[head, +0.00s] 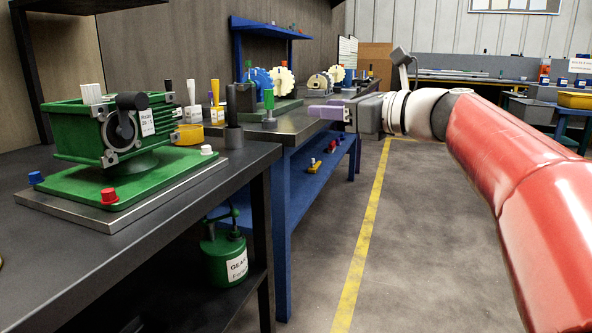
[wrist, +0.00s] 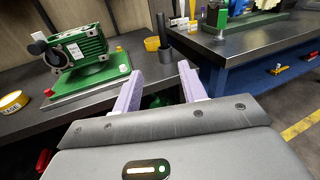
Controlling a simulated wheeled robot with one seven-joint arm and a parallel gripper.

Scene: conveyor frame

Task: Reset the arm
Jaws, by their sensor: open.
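My gripper (head: 328,113) is at the end of my red and white arm, stretched to the left in the head view. Its purple fingers point toward the workbenches. In the wrist view my gripper (wrist: 157,85) is open, with a clear gap between the two fingers and nothing held. It is apart from the benches and the things on them.
A green machine (head: 105,132) stands on a plate on the near dark bench (head: 120,240). A bench with a blue frame (head: 283,225) stands behind it, bearing several parts. A green can (head: 224,258) is below. The floor (head: 430,240) right of the yellow line is clear.

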